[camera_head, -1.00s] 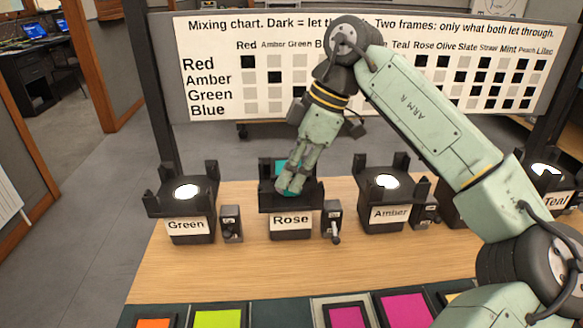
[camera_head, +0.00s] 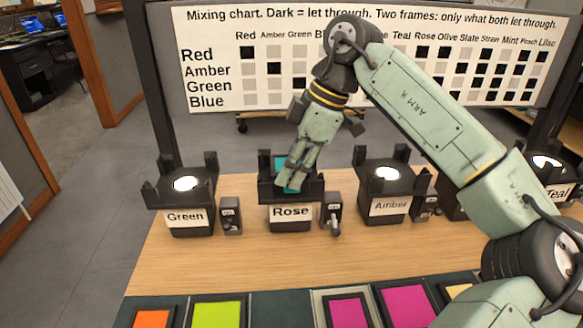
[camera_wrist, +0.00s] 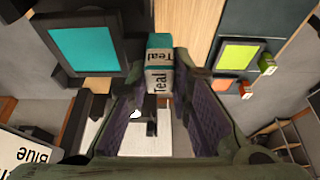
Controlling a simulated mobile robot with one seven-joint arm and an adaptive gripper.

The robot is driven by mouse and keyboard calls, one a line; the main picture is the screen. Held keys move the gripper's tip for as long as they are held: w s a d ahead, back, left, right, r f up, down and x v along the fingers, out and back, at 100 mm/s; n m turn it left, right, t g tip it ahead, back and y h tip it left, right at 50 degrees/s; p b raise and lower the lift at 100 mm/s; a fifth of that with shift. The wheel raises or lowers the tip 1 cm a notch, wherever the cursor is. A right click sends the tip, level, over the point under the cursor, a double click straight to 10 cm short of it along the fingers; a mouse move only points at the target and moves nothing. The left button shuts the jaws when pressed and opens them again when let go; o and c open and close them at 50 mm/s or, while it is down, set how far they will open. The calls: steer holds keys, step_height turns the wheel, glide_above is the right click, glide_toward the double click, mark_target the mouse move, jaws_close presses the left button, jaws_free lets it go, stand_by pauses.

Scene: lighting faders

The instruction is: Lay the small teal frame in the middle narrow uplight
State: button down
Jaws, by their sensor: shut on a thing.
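My gripper (camera_head: 290,183) is over the black uplight labelled Rose (camera_head: 268,194), the middle one of the three nearest on the left. The small teal frame, a teal sheet in a dark border, shows in the wrist view (camera_wrist: 85,48). Its tab marked Teal (camera_wrist: 160,68) is between my fingers (camera_wrist: 158,100), which are shut on it. In the head view a patch of teal (camera_head: 292,184) shows behind my fingers, between the uplight's upright corners. My fingers hide most of the frame there, so I cannot tell whether it rests flat on the uplight.
Uplights labelled Green (camera_head: 186,198) and Amber (camera_head: 388,190) stand on either side, lit and uncovered. Small lever boxes (camera_head: 331,212) stand beside them. Orange, lime (camera_head: 218,315) and magenta frames lie along the front. A mixing chart (camera_head: 215,55) stands behind. The wood ahead of the uplights is clear.

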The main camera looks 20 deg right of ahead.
steer(key=shift+f+b, duration=0.85)
steer(key=shift+f, duration=0.45)
steer(key=c, duration=1.4)
jaws_free()
steer(key=shift+o, duration=0.2)
steer(key=shift+r, duration=0.1)
steer(key=a+r+p+v, duration=0.1)
steer(key=p+v, duration=0.6)
steer(key=v, duration=1.1)
steer(key=shift+w+a, duration=0.2)
steer(key=shift+a, duration=0.35)
steer(key=shift+r, duration=0.1)
